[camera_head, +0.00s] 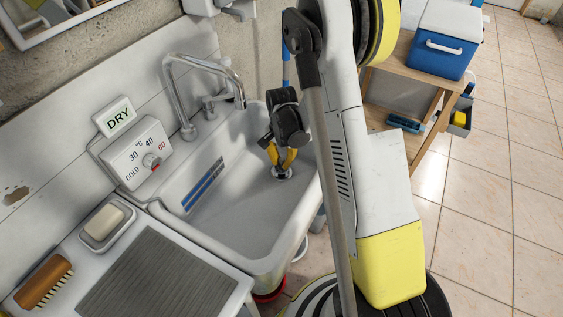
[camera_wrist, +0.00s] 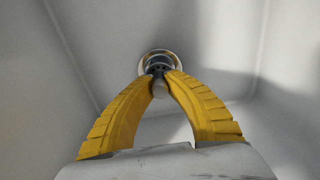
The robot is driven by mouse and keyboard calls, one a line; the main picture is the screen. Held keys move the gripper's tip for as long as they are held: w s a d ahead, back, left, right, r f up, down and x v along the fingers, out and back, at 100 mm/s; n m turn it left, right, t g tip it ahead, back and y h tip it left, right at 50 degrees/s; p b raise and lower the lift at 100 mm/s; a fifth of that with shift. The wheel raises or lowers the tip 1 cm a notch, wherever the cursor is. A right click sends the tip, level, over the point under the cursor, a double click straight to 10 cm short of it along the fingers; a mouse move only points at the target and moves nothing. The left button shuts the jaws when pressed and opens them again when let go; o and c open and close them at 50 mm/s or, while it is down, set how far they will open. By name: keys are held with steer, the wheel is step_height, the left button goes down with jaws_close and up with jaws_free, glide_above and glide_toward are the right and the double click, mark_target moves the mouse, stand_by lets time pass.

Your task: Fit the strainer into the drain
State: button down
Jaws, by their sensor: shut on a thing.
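The white sink basin (camera_head: 230,215) has a round metal drain at its bottom. My gripper (camera_head: 283,163) reaches down into the basin with its yellow fingers closed on the small metal strainer (camera_head: 282,174). In the wrist view, the fingertips of my gripper (camera_wrist: 160,80) meet at the strainer (camera_wrist: 157,68), with its pale knob between them. The bright ring of the drain (camera_wrist: 158,53) shows around and just beyond the strainer. The strainer is over the drain; I cannot tell whether it is seated or slightly above. The fingers hide part of both.
A curved metal faucet (camera_head: 190,75) rises at the basin's back. A temperature box (camera_head: 140,155) and a DRY sign (camera_head: 118,117) stand behind the left side. A soap dish (camera_head: 105,227) and a wooden brush (camera_head: 43,283) lie on the counter. The basin floor around the drain is clear.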

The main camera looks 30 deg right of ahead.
steer(key=shift+f, duration=0.15)
steer(key=shift+f+b, duration=0.35)
steer(key=shift+b, duration=0.1)
steer(key=shift+f+b, duration=0.6)
steer(key=shift+f, duration=0.3)
steer(key=c, duration=0.8)
jaws_free()
steer(key=shift+c, duration=0.2)
steer(key=shift+r+p, duration=1.6)
steer(key=shift+r, duration=0.95)
steer(key=shift+s+f, duration=0.1)
